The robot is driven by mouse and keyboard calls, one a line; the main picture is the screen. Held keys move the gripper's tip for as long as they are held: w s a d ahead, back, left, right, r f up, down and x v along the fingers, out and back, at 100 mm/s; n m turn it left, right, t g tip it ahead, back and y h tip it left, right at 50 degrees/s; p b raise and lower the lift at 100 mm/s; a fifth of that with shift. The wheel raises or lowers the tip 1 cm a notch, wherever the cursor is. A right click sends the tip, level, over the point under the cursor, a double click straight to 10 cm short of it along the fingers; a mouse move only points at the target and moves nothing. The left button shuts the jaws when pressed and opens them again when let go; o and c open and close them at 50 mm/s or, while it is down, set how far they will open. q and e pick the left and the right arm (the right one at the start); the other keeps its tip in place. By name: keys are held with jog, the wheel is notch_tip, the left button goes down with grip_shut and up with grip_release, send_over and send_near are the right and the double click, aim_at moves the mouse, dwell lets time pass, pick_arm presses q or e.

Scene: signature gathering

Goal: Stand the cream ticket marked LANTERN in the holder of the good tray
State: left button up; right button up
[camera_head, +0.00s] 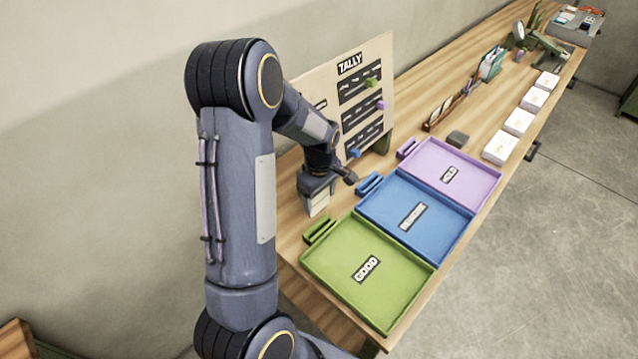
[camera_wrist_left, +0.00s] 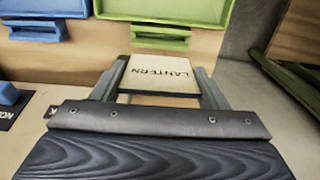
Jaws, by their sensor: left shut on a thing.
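The cream ticket (camera_wrist_left: 165,74), marked LANTERN, is between the fingers of my left gripper (camera_wrist_left: 168,88) in the wrist view. In the head view my left gripper (camera_head: 318,205) is shut on it, and the ticket's pale face shows under the jaws. The green good tray (camera_head: 335,255), labelled GOOD, lies at the near end of the bench. Its green holder (camera_head: 320,229) is on its left edge, just below and near the ticket. In the wrist view the holder (camera_wrist_left: 160,34) lies beyond the ticket, apart from it. My right gripper is not in view.
A blue tray (camera_head: 385,215) and a purple tray (camera_head: 470,180) sit beside the good tray, each with a holder. The upright TALLY board (camera_head: 385,70) stands close behind my left gripper. White card stacks (camera_head: 500,148) line the bench's right edge.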

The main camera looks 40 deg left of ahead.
pick_arm(q)
jog(key=shift+s+f, duration=0.1)
jog(key=shift+f, duration=0.2)
jog(key=shift+f+b, duration=2.6)
jog(key=shift+f, duration=0.9)
jog(key=shift+f+b, duration=1.35)
jog(key=shift+f, duration=0.15)
jog(key=o, duration=1)
jog(key=shift+r, duration=0.1)
notch_tip(320, 180, up, 8)
jog(key=shift+f+b, duration=0.15)
jog(key=shift+b, duration=0.15)
